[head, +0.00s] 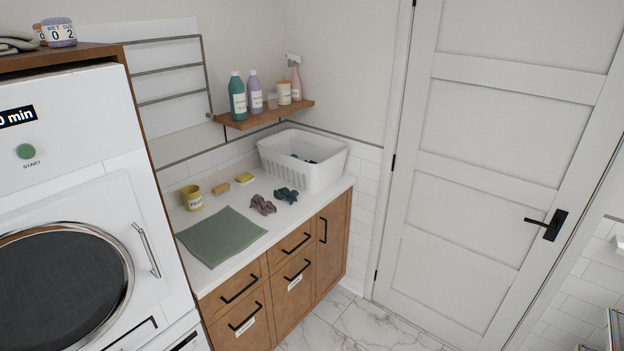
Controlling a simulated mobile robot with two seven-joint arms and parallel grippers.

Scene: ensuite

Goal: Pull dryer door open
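The dryer (90,140) stands at the left of the head view, a white machine with a display reading "0 min" and a green START button. Its door (108,212) looks shut, with a round dark window (60,290) in a chrome ring. A slim vertical metal handle (146,250) sits on the right side of the door. The left and lower parts of the dryer are cut off by the picture edge. Neither of my grippers is in view.
A counter (290,222) with wooden drawers adjoins the dryer on the right. It bears a green cloth (221,236), a yellow mug (192,197) and a white basket (318,174). A closed white room door (470,170) is at the right. Marble floor (375,325) shows in front.

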